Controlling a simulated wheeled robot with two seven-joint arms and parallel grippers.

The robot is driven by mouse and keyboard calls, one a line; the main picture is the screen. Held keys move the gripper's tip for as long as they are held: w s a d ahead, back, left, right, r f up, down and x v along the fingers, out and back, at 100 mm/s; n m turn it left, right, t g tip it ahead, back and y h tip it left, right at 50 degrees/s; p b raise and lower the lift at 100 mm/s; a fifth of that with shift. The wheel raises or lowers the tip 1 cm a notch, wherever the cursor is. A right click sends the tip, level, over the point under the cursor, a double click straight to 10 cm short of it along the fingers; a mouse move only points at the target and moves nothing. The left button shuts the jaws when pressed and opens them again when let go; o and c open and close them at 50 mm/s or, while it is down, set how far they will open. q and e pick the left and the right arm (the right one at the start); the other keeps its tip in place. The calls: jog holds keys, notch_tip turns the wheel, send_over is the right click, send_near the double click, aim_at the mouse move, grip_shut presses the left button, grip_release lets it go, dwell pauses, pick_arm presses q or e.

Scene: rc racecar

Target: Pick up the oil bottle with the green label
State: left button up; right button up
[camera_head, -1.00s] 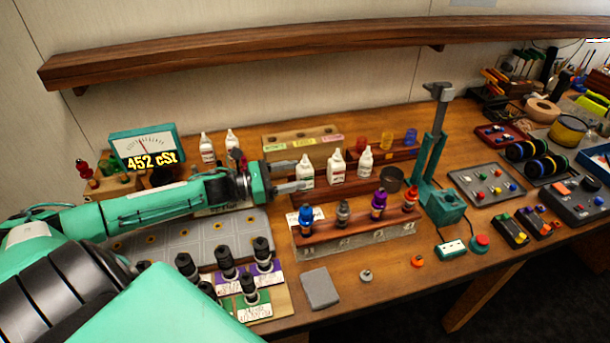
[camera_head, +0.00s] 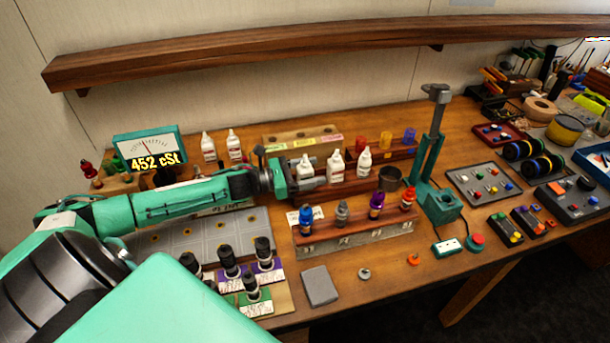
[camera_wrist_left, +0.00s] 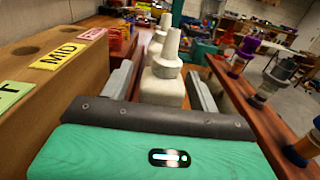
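My left gripper (camera_head: 310,172) reaches in from the left, its fingers on either side of the nearest white oil bottle (camera_head: 305,167). In the left wrist view this bottle (camera_wrist_left: 164,88) stands upright between the two open fingers, with gaps visible on both sides. Two more white bottles, the middle one (camera_head: 336,166) and the right one (camera_head: 364,161), stand in a row beyond it. No green bottle label can be made out; the small label marks visible look reddish. My right gripper is not in view.
A wooden block (camera_head: 285,137) with coloured tags, including a green one, stands behind the bottles. In front is a rack (camera_head: 340,235) of coloured-cap bottles. Two white bottles (camera_head: 208,148) (camera_head: 234,145) stand back left. A teal press (camera_head: 438,200) stands to the right.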

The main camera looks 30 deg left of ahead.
pick_arm(q)
jog(key=c, duration=1)
jog(key=shift+r, duration=0.15)
